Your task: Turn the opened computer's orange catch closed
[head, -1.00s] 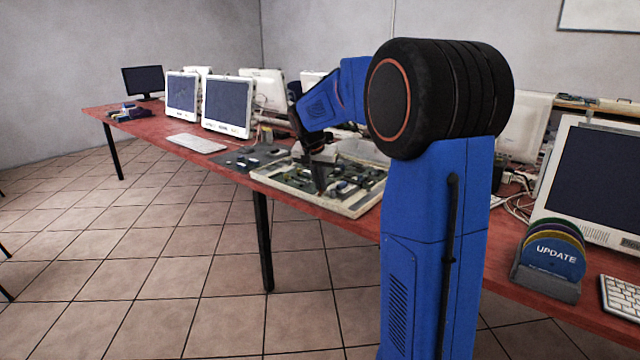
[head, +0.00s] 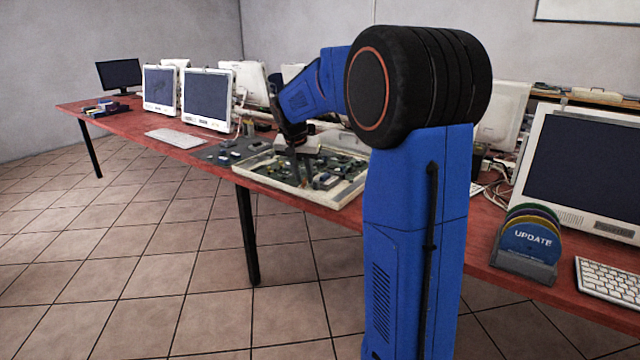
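The opened computer (head: 348,196) lies flat on the red table, a shallow pale case with green boards and small parts inside. My gripper (head: 297,168) points down over its left half, with the dark fingers at or just above the boards. The fingers are small and dark here, so I cannot tell whether they are open or shut, or whether they touch anything. I cannot make out the orange catch; it may be too small or hidden by my gripper or arm. My blue arm covers the area right of the case.
A dark mat with small parts (head: 232,150) lies left of the case. A white keyboard (head: 175,138) and two white monitors (head: 207,98) stand further left. At right are a disc holder marked UPDATE (head: 527,250), a large monitor (head: 585,170) and another keyboard (head: 607,280).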

